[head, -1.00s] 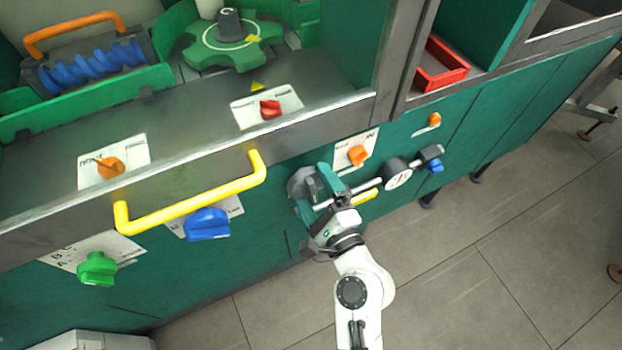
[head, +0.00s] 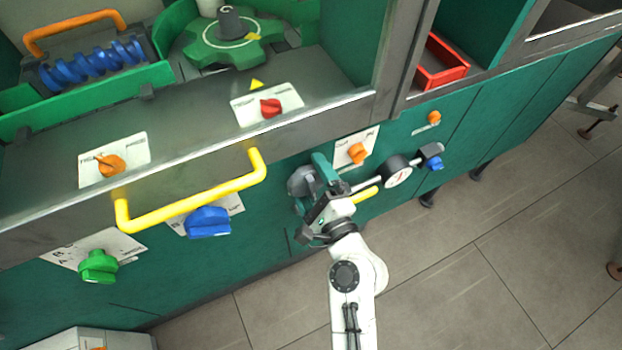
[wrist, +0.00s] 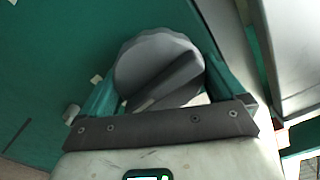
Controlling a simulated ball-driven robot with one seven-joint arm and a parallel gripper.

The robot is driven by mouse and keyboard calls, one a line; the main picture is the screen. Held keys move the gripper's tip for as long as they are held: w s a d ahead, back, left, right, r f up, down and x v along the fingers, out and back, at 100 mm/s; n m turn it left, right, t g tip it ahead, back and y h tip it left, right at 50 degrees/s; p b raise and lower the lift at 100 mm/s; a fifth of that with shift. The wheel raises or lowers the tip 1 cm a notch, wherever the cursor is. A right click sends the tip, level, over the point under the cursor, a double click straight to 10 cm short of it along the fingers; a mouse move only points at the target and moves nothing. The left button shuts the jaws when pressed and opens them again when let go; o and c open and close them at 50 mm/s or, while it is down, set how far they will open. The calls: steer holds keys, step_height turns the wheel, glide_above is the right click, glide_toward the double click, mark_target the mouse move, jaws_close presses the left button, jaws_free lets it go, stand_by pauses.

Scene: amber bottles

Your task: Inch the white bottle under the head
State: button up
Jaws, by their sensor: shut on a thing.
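A white bottle (head: 207,8) shows only in part at the top edge of the head view, behind the green star wheel (head: 225,48); its upper part is cut off. The star wheel has a dark grey hub. My gripper (head: 312,185) is at the teal front panel, far below and to the right of the bottle. It is shut on a round grey knob (head: 297,181). In the wrist view, the teal fingers of my gripper (wrist: 160,78) stand on either side of the knob (wrist: 150,58), which has a raised dark bar across its face.
A yellow handle (head: 195,203) juts out left of my gripper. Blue (head: 208,223), green (head: 98,267) and orange (head: 357,153) knobs are on the front. A gauge (head: 397,171) sits close to the right. The floor below right is open.

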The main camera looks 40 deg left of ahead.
steer(key=shift+f, duration=0.1)
steer(key=n+b, duration=0.4)
steer(key=n, duration=0.1)
steer(key=shift+n, duration=0.3)
steer(key=n+b, duration=0.1)
steer(key=n, duration=0.1)
steer(key=n+b, duration=0.2)
steer(key=shift+r+n+b, duration=0.2)
steer(key=shift+n+b, duration=0.1)
steer(key=shift+n, duration=0.1)
stand_by(0.3)
steer(key=o, duration=0.6)
steer(key=shift+o, duration=0.2)
steer(key=shift+d, duration=0.15)
steer(key=b+v, duration=0.2)
steer(key=v, duration=0.8)
steer(key=shift+s+d, duration=0.2)
steer(key=shift+d, duration=0.05)
